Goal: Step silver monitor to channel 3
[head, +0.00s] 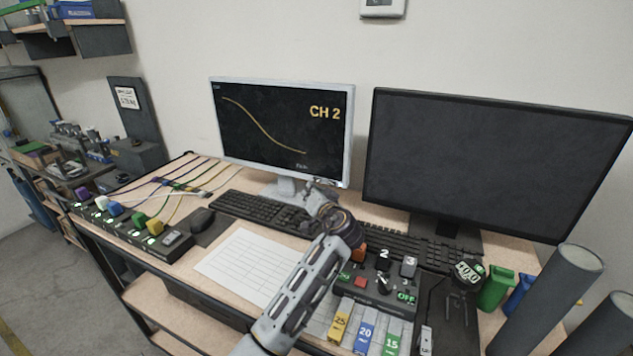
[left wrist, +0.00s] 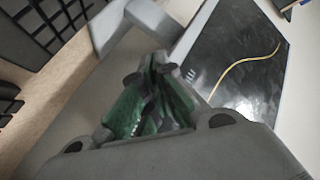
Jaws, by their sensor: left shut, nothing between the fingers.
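The silver monitor (head: 284,125) stands at the back of the desk, left of centre, and its lit screen reads CH 2 above a falling yellow curve. It also shows tilted in the left wrist view (left wrist: 235,65). My left gripper (head: 318,188) is at the monitor's lower right corner, close to the bottom bezel. Its fingers (left wrist: 157,68) are shut with nothing between them. The fingers hide the bezel area behind them, and I cannot tell if they touch it. My right gripper is not in view.
A dark monitor (head: 495,160) with a blank screen stands to the right. Keyboards (head: 255,210) lie in front of the monitors. A switch box (head: 378,285) with coloured tabs sits front right. A row of coloured plugs (head: 130,225) is at the left; white paper (head: 240,257) lies between.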

